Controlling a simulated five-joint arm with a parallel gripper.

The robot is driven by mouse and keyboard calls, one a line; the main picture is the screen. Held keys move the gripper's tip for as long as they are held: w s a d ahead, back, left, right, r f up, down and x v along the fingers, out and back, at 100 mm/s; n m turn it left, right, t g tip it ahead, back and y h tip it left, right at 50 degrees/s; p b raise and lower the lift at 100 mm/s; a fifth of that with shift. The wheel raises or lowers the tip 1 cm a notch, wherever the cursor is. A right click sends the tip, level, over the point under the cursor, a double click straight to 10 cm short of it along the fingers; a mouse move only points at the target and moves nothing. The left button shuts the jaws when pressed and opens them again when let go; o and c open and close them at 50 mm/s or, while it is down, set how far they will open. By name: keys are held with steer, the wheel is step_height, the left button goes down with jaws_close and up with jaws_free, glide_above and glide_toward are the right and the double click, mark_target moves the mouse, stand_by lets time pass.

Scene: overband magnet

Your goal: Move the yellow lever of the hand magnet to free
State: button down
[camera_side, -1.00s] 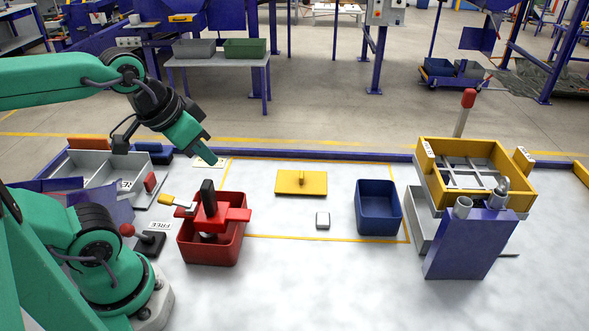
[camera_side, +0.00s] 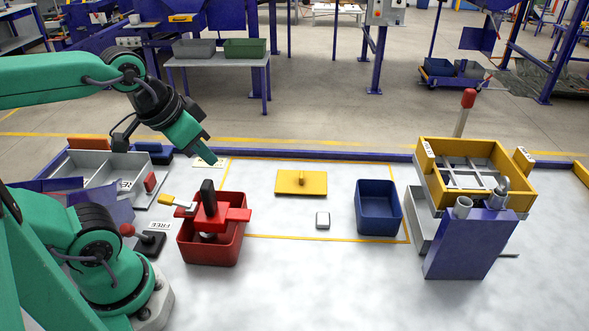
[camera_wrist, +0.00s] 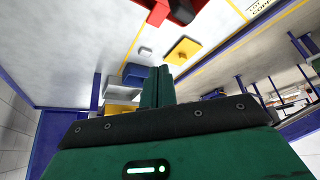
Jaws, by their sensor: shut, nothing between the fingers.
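The hand magnet (camera_side: 211,215) is red with a black upright handle and rests across the red bin (camera_side: 212,247). Its yellow lever (camera_side: 166,199) sticks out on a grey stem to the left of the magnet. My gripper (camera_side: 208,161) is shut and empty, in the air above and behind the magnet, tilted down to the right. It is apart from the lever. In the wrist view my gripper's fingers (camera_wrist: 157,85) are together, and a piece of the red magnet (camera_wrist: 158,12) shows at the top edge. The lever does not show there.
A FREE label (camera_side: 160,226) lies left of the red bin. A yellow plate (camera_side: 301,182), a small grey block (camera_side: 323,220) and a blue bin (camera_side: 378,208) are to the right. A yellow sieve frame (camera_side: 478,175) stands far right. A grey divided tray (camera_side: 105,167) is back left.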

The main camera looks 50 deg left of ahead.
steer(key=s+a+r+m+g+h, duration=0.1)
steer(key=a+m+g, duration=0.7)
steer(key=m, duration=1.9)
steer(key=shift+s+a+r+g+h, duration=0.15)
steer(key=shift+s+a+g+h, duration=0.25)
steer(key=shift+a, duration=2.05)
steer(key=shift+s+f, duration=0.1)
steer(key=shift+f, duration=0.1)
glide_above(165, 199)
steer(key=w, duration=0.1)
step_height(165, 199, down, 12)
steer(key=shift+a+r, duration=0.1)
steer(key=shift+r, duration=0.05)
steer(key=shift+a+f, duration=0.15)
steer(key=shift+f, duration=0.5)
